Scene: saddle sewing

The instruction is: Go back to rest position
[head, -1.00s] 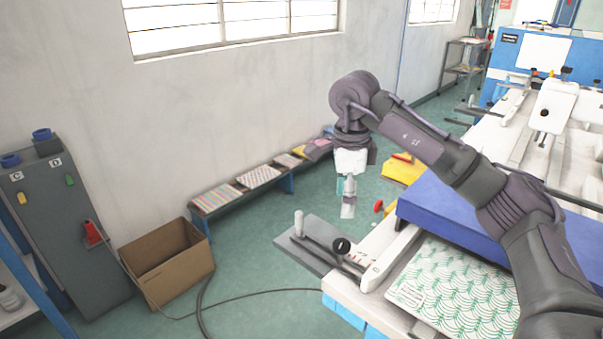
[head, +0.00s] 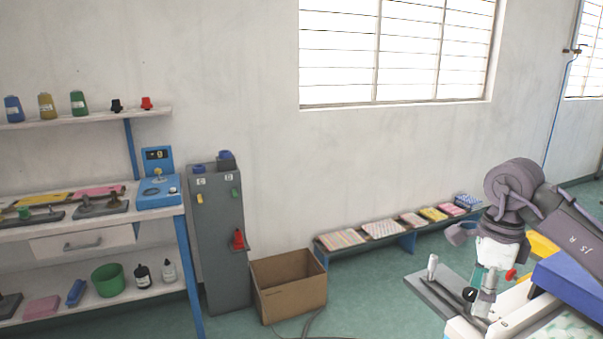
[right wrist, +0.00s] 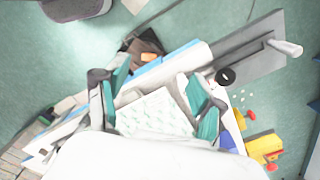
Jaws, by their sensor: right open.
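My right gripper (head: 484,290) hangs at the end of my right arm at the lower right of the head view. It points down beside the work table and is seen partly against the grey plate with a lever (head: 442,298). In the right wrist view the two teal-padded fingers of my right gripper (right wrist: 157,98) stand wide apart, with nothing held between them. A white cloth with a green pattern (right wrist: 152,118) lies below and beyond them. My left gripper is in neither view.
The blue slab (head: 572,285) and work table edge lie close to my right arm. A low bench (head: 408,241) with fabric stacks runs along the wall. A cardboard box (head: 290,290), grey cabinet (head: 222,250) and shelf unit (head: 85,228) stand left. Green floor (head: 375,290) between is clear.

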